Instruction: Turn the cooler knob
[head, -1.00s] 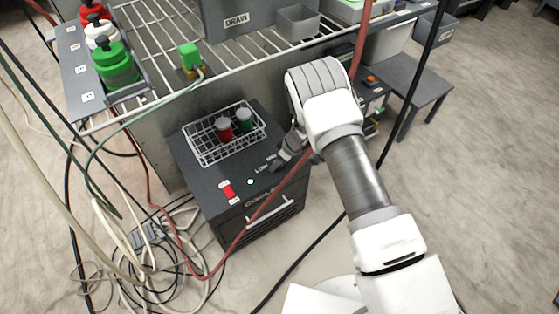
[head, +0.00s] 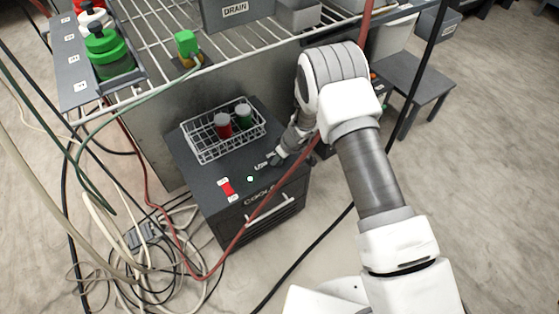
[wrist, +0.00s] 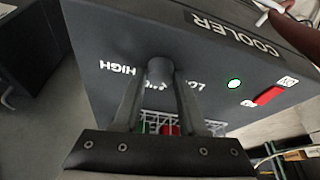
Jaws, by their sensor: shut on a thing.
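The cooler (head: 215,170) is a dark box with a black top. In the wrist view its panel (wrist: 215,60) shows upside down, with HIGH and LOW labels on either side of a round grey knob (wrist: 160,70). My gripper (wrist: 159,88) has one finger on each side of the knob and is shut on it. In the head view my gripper (head: 278,158) is at the right part of the cooler top and hides the knob. A round indicator light (head: 250,179) glows pale green, also in the wrist view (wrist: 235,84). A red switch (head: 228,188) is beside it.
A wire basket (head: 190,150) with a red jar (head: 222,126) and a green jar (head: 243,115) stands on the cooler top. A red hose (head: 262,205) hangs in front of the cooler. A wire shelf (head: 160,75) is above. Tangled cables (head: 150,250) lie on the floor at left.

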